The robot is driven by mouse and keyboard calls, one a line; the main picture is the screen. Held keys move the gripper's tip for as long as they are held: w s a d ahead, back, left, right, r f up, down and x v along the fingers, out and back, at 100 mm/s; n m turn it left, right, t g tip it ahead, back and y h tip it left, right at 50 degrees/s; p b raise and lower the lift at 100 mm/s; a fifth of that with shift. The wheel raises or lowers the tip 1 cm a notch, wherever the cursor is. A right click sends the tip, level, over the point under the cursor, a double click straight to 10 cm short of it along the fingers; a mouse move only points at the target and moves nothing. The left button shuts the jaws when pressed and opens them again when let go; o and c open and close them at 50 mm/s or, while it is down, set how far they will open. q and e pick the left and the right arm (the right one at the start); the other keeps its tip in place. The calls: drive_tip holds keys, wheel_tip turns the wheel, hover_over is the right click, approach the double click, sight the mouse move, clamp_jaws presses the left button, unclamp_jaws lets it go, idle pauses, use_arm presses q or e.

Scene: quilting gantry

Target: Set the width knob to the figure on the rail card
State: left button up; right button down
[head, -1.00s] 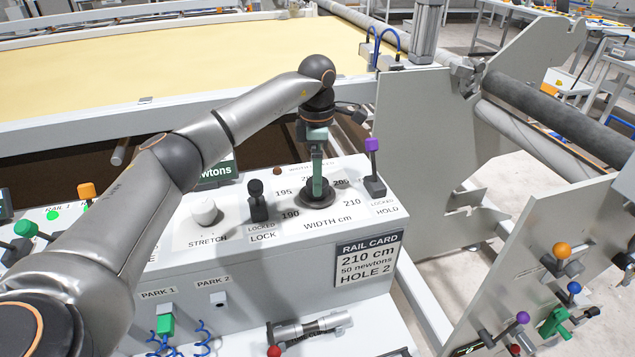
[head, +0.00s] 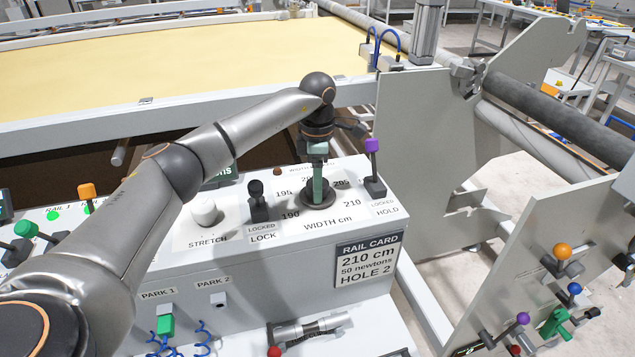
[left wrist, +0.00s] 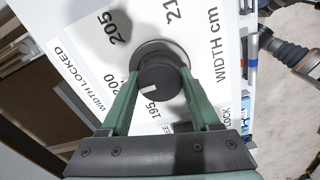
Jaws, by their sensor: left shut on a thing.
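The dark round width knob (head: 309,203) sits on the grey console, ringed by printed figures. My left gripper (head: 318,190) reaches down onto it from above and is shut on it. In the left wrist view, its green fingers (left wrist: 160,74) hold the knob (left wrist: 163,82) from both sides. The knob's white mark (left wrist: 148,90) points between 195 and 200. The rail card (head: 369,260) on the console front reads 210 cm, 50 newtons, HOLE 2. The 210 figure (head: 352,203) is right of the knob. My right gripper is out of view.
The black lock lever (head: 257,200) and white stretch knob (head: 205,213) stand left of the width knob. A purple-topped hold lever (head: 374,170) stands close on the right. A grey metal plate (head: 430,160) rises beyond the console's right end.

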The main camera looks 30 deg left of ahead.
use_arm(q)
drive_tip(key=c, duration=0.6)
drive_tip(key=shift+o, duration=0.2)
